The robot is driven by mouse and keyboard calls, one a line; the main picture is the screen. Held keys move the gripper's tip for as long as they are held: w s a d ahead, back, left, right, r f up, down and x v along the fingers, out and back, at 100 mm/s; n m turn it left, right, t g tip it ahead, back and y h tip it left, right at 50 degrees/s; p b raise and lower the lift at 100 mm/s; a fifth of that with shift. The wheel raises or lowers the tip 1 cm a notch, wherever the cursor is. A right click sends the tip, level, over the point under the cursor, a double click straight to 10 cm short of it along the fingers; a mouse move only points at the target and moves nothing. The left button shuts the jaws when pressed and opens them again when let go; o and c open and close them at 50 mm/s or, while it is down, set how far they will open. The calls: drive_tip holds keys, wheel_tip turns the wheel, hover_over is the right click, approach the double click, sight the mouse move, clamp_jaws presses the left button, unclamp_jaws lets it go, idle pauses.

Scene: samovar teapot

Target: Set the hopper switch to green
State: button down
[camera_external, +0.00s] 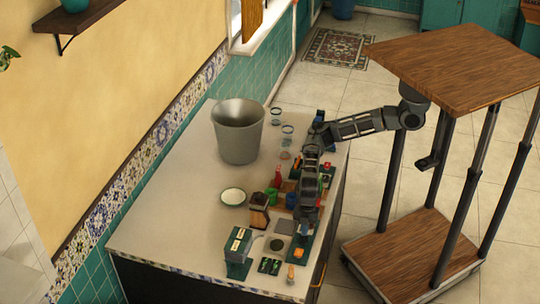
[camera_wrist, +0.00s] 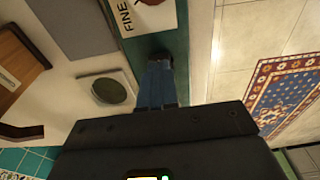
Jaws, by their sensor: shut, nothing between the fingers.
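I cannot tell for certain which part is the hopper switch. A green board (camera_external: 300,248) with an orange part (camera_external: 298,253) lies at the counter's near right. In the wrist view the green board (camera_wrist: 165,45) carries a white card reading "FINE" (camera_wrist: 150,14). My gripper (camera_external: 303,231) points down just over this board; in the wrist view its fingers (camera_wrist: 157,75) are together and empty, close to a dark spot on the board. Whether they touch it I cannot tell. My gripper body hides the lower part of the wrist view.
A wooden box (camera_external: 259,209), a grey square (camera_external: 285,226), a round dark disc (camera_external: 277,244) and a green stand (camera_external: 238,250) are left of my gripper. Several cups and small items stand behind. A metal bucket (camera_external: 238,140) is farther back. The counter's left side is clear.

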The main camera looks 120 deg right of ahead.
drive_tip(key=shift+s+d+f+t+y, duration=0.3)
drive_tip(key=shift+s+f+t+y, duration=0.1)
drive_tip(key=shift+f+t+y, duration=0.25)
drive_tip(key=shift+r, duration=0.1)
drive_tip(key=shift+w+a+r, duration=0.1)
drive_tip(key=shift+w+a, duration=0.05)
drive_tip(key=shift+w, duration=0.05)
drive_tip(key=shift+w+a+r, duration=0.1)
drive_tip(key=shift+w+a, duration=0.3)
drive_tip(key=shift+r+p, duration=0.1)
drive_tip(key=shift+p, duration=0.25)
